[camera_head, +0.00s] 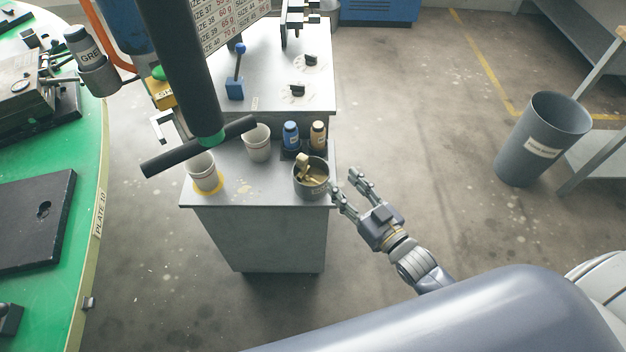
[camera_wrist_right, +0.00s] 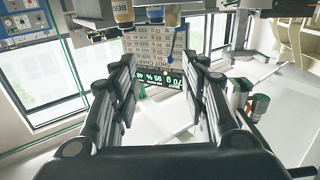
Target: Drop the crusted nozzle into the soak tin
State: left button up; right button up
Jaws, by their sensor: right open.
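A round grey tin (camera_head: 311,192) stands at the front right corner of the grey cabinet top. Brass-coloured pieces (camera_head: 309,170), nozzle-like in shape, lie in it and stick up above its rim. I cannot tell whether any is crusted. My right gripper (camera_head: 345,181) is just right of the tin, beyond the cabinet's edge, with its fingers spread and pointing up-left in the head view. In the right wrist view the fingers (camera_wrist_right: 160,72) are apart with nothing held between them. My left gripper is not in view.
Two pale cups (camera_head: 257,143) (camera_head: 204,172) stand left of the tin, one on a yellow ring. Blue (camera_head: 290,136) and beige (camera_head: 318,136) bottles stand behind it. A dark crossbar (camera_head: 200,145) overhangs the left. A grey bin (camera_head: 541,140) stands right; floor between is clear.

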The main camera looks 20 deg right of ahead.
jog(key=v, duration=0.7)
jog(key=shift+w, duration=0.1)
jog(key=s+d+f+m+g+h, duration=0.1)
jog(key=s+f+g, duration=0.15)
jog(key=f, duration=0.65)
jog(key=s+d+f+g+h, duration=0.2)
jog(key=s+f, duration=0.1)
jog(key=f, duration=0.6)
jog(key=s+d+f+m+g+h, duration=0.1)
jog(key=s+f+g, duration=0.1)
jog(key=f, duration=0.7)
jog(key=s+a+f+g, duration=0.1)
jog(key=s+f+g, duration=0.4)
jog(key=s+f, duration=0.4)
jog(key=s+a+f+g+h, duration=0.1)
jog(key=s+f+g, duration=0.3)
jog(key=s+f, duration=0.5)
jog(key=s+a, duration=0.1)
jog(key=s, duration=0.6)
jog(key=shift+s+a+f+n+g+h, duration=0.2)
jog(key=shift+s+a+n+g+h, duration=0.1)
jog(key=shift+n+g, duration=0.1)
